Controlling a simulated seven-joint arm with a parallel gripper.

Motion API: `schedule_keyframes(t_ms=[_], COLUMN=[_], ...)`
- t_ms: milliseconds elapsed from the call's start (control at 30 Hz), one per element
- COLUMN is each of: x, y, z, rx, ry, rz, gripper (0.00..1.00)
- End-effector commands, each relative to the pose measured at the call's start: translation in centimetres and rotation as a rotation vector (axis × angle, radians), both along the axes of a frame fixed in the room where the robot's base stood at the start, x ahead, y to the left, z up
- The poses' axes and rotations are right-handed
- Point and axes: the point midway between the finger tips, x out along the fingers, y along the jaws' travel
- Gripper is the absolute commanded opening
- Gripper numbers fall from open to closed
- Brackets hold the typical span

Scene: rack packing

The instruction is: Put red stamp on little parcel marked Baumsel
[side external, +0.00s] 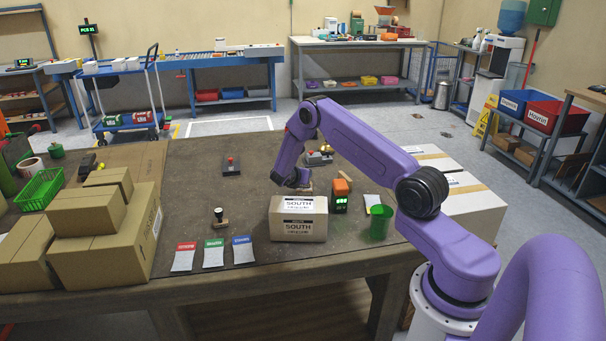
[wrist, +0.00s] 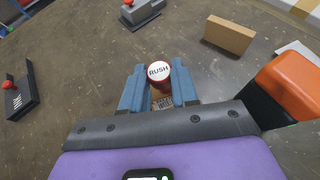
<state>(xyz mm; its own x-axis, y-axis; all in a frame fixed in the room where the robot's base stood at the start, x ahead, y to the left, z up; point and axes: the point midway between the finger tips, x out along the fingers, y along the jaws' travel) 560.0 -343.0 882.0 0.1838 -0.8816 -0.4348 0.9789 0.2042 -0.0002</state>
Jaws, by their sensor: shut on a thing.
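My gripper (wrist: 160,88) is shut on a red stamp (wrist: 159,82) with a white round top reading RUSH. Below the stamp, between the fingers, a small brown parcel (wrist: 162,103) shows with a label that is mostly covered and too small to read surely. I cannot tell whether the stamp touches it. Another small plain brown box (wrist: 229,36) lies ahead to the right in the wrist view. In the side view my gripper (side external: 292,184) is low over the table, behind the large SOUTH box (side external: 299,222), which hides the stamp and what lies under it.
An orange-topped black device (wrist: 287,82) stands close at right. A green cup (side external: 379,222), stacked cartons (side external: 105,232), a dark-handled stamp (side external: 219,217) and coloured tag pads (side external: 213,254) surround the work.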

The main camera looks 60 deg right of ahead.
Motion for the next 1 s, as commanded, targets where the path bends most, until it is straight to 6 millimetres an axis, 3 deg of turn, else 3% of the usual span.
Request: schedule_keyframes(t_ms=[267,300,367,400,767,1000], x=[0.0,0.0,0.0,0.0,0.0,-0.6], y=[0.0,0.0,0.0,0.0,0.0,3.5], z=[-0.2,-0.3,-0.3,-0.3,0.2,1.8], rx=[0.0,0.0,0.0,0.0,0.0,0.0], ry=[0.0,0.0,0.0,0.0,-0.001,0.0], rz=[0.0,0.0,0.0,0.0,0.0,0.004], gripper=[0.0,0.32,0.52,0.54,0.54,0.54])
